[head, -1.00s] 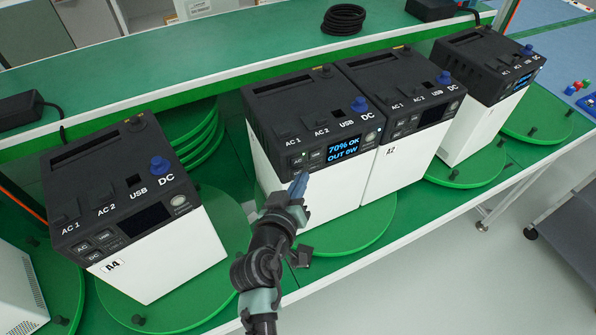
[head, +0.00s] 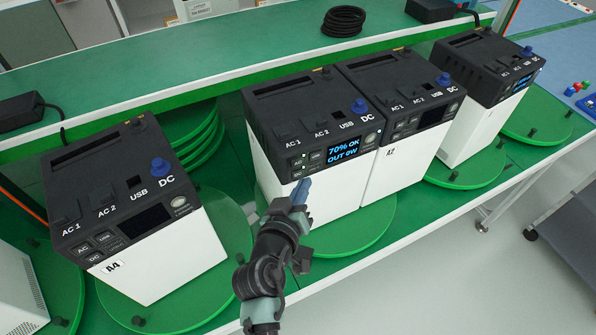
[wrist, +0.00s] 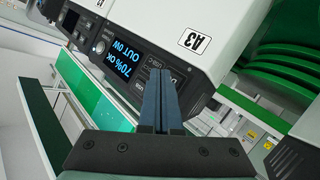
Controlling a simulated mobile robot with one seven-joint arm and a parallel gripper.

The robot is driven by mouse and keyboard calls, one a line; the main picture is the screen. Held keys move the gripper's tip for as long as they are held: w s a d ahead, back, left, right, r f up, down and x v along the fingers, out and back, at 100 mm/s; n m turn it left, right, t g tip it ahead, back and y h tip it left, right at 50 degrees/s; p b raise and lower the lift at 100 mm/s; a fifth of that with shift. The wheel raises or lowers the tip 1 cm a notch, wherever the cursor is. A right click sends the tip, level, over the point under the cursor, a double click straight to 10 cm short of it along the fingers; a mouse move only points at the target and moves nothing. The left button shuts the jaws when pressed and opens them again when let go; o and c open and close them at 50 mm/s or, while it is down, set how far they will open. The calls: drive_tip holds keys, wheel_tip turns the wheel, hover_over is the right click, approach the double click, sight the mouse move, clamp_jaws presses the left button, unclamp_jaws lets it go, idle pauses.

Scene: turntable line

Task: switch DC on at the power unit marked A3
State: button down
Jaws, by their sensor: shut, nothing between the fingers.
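The power unit A3 (head: 262,95) stands between A4 and A2, black on top with a white lower body. Its A3 label (wrist: 195,41) shows in the wrist view. Its lit display (head: 345,149) reads "70% OK, OUT 0W". The small AC, USB and DC buttons sit left of the display; the DC button (head: 298,174) is lowest. Small green lights show by the buttons, too small to assign surely. My gripper (head: 302,186) is shut and empty, its blue fingertips just below the DC button. In the wrist view, the fingers (wrist: 158,80) overlap the button panel, so contact is unclear.
Unit A4 (head: 160,255) stands at left and unit A2 (head: 400,165) close on the right, with another unit (head: 465,130) beyond. They stand on green turntables (head: 350,235). A green shelf (head: 230,60) runs behind, bearing a coiled black cable (head: 343,20).

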drive_tip(key=shift+s+d+p, duration=0.25)
drive_tip(key=shift+s+d, duration=0.2)
drive_tip(key=shift+s, duration=0.3)
drive_tip(key=shift+s+d+p, duration=0.25)
drive_tip(key=shift+s+d, duration=0.15)
drive_tip(key=shift+s, duration=0.3)
drive_tip(key=shift+s+d+p, duration=0.25)
drive_tip(key=shift+s+d, duration=0.2)
drive_tip(key=shift+s, duration=0.3)
drive_tip(key=w+d+r+m+t+b, duration=0.1)
drive_tip(key=w+r+m+t+b, duration=0.15)
drive_tip(key=r, duration=1.25)
drive_tip(key=w+r+m+t+b, duration=0.15)
drive_tip(key=r+t, duration=0.25)
drive_tip(key=r, duration=1.1)
drive_tip(key=s+r+t+y+b, duration=0.1)
drive_tip(key=s+r+t, duration=0.2)
drive_tip(key=s+r, duration=0.4)
drive_tip(key=s+a+r+n+t+y+b, duration=0.1)
drive_tip(key=s+r, duration=0.6)
drive_tip(key=r, duration=0.7)
drive_tip(key=t+y, duration=0.1)
drive_tip(key=t, duration=0.1)
drive_tip(key=shift+a+r+t, duration=0.15)
drive_tip(key=shift+r+t, duration=0.1)
drive_tip(key=shift+t, duration=0.1)
drive_tip(key=shift+w+f+b, duration=0.1)
drive_tip(key=shift+b, duration=0.2)
